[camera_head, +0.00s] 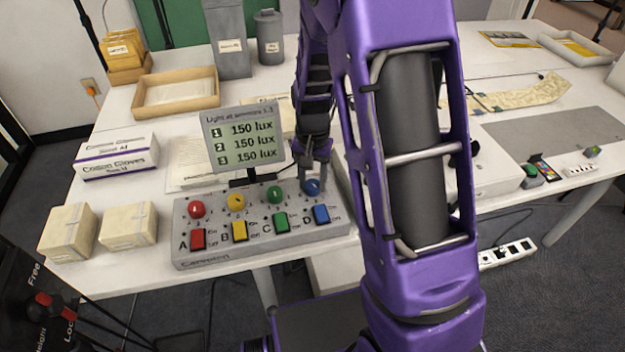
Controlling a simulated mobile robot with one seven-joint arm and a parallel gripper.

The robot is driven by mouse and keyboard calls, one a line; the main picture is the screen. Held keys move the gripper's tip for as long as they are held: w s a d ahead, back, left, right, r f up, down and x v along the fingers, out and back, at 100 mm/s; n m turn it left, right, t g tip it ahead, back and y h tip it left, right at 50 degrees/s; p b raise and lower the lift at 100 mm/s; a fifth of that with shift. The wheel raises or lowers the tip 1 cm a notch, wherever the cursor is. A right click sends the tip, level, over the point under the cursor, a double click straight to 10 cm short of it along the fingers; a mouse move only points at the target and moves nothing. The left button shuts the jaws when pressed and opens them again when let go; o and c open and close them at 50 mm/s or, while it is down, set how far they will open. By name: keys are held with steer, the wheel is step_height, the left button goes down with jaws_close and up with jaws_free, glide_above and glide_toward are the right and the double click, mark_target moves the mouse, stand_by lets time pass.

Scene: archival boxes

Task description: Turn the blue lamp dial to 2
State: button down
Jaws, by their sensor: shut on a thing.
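The grey lamp control box (219,251) stands at the table's front edge, with red, yellow, green and blue dials in a row. The blue dial (312,187) is at its right end, above a blue switch (321,214) marked D. My gripper (315,170) reaches down from above and is shut on the blue dial. The fingers partly cover the dial, and its pointer setting is too small to read. The display (243,137) behind the box shows 150 lux for sensors 1, 2 and 3.
A cotton gloves box (117,158) and two small cream boxes (127,225) stand to the left. An open tray (175,92) and grey containers (228,45) stand at the back. My purple arm hides the table's middle. A grey mat (555,135) lies at the right.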

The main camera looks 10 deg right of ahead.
mark_target(313, 183)
steer(key=shift+n, duration=2.2)
steer(key=shift+c, duration=2)
jaws_free()
steer(key=shift+r, duration=0.1)
step_height(313, 183, up, 17)
steer(key=p, duration=0.3)
steer(key=shift+r, duration=0.15)
